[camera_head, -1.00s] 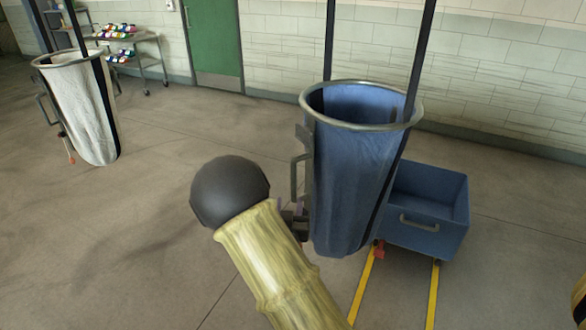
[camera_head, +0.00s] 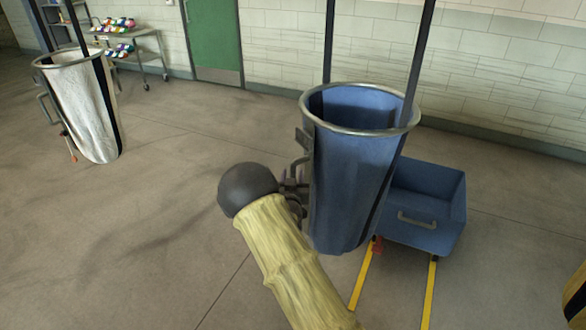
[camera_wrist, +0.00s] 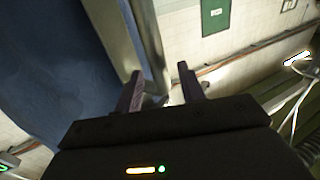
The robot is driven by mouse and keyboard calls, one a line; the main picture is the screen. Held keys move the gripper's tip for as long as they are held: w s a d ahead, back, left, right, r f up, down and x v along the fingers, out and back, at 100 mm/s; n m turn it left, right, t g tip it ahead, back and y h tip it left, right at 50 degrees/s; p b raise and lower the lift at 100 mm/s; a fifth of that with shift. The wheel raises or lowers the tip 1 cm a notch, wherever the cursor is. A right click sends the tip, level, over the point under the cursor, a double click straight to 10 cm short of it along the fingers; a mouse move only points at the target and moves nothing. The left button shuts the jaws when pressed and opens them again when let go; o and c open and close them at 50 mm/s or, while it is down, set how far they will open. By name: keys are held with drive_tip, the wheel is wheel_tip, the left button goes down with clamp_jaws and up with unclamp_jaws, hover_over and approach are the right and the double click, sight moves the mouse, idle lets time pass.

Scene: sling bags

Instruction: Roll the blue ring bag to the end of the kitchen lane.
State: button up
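The blue ring bag (camera_head: 355,185) hangs upright from a metal ring between dark straps, right of centre in the head view. A grey handle (camera_head: 298,166) is on its left side. My gripper (camera_head: 296,188) is at that side, close to the handle and partly hidden by my wrist. In the wrist view the two fingers of my gripper (camera_wrist: 162,82) are spread apart. A grey upright bar (camera_wrist: 152,45), seemingly the handle, reaches down towards the gap between them. The blue bag (camera_wrist: 60,60) fills the left there. I cannot tell whether the fingers touch the bar.
Two yellow floor lines (camera_head: 363,277) run forward under a blue wheeled bin (camera_head: 425,208) just right of the bag. A white ring bag (camera_head: 88,110) hangs at the far left. A shelf cart (camera_head: 135,45) and green door (camera_head: 212,40) are behind.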

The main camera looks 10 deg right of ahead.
sight(292, 173)
drive_tip(key=shift+p+x, duration=0.3)
drive_tip(key=shift+x, duration=1.15)
drive_tip(key=shift+c, duration=0.2)
clamp_jaws()
drive_tip(key=shift+w, duration=0.15)
